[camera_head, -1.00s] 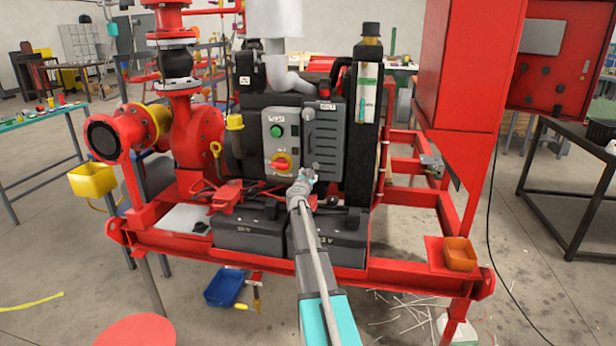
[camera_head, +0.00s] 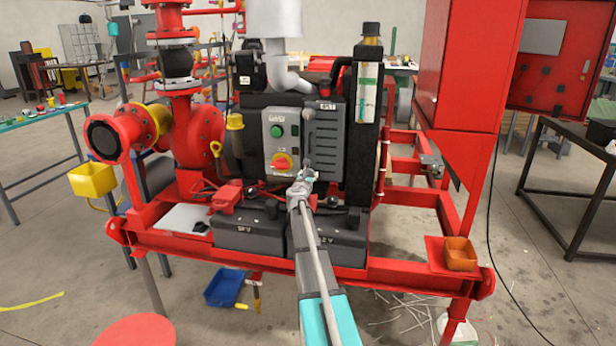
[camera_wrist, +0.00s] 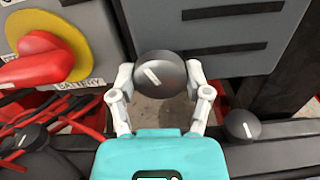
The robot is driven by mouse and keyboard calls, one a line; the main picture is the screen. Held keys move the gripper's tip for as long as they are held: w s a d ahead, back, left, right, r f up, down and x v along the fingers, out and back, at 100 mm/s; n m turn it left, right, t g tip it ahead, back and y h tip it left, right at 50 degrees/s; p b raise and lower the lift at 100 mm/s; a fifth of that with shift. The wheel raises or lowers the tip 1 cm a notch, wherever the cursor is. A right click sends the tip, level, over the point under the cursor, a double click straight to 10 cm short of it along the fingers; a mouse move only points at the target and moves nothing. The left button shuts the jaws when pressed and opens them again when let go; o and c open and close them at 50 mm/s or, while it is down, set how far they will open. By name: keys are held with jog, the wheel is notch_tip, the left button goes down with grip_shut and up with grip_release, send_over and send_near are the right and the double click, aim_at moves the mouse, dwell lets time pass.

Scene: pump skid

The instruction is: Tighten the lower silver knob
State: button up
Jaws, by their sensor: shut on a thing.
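The lower knob (camera_wrist: 160,74) is a round dark grey cap with a white mark. It sits at the bottom edge of the grey slotted cover (camera_head: 323,140). The white mark points to the upper left in the wrist view. My gripper (camera_wrist: 160,80) is shut on the knob, with one finger on its left side and one on its right. In the head view my gripper (camera_head: 305,178) reaches the cover's bottom edge and mostly hides the knob. The upper silver knob (camera_head: 308,113) is at the cover's top left, clear of my gripper.
A red rotary switch on a yellow disc (camera_head: 283,161) is close to the left of my gripper. Two black batteries (camera_head: 250,237) lie below, with dark knobs (camera_wrist: 242,125) on top. A tall black column (camera_head: 364,120) stands to the right.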

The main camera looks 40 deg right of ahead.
jog(key=n, duration=1.4)
jog(key=shift+n, duration=0.4)
jog(key=n, duration=1.4)
jog(key=shift+d, duration=0.1)
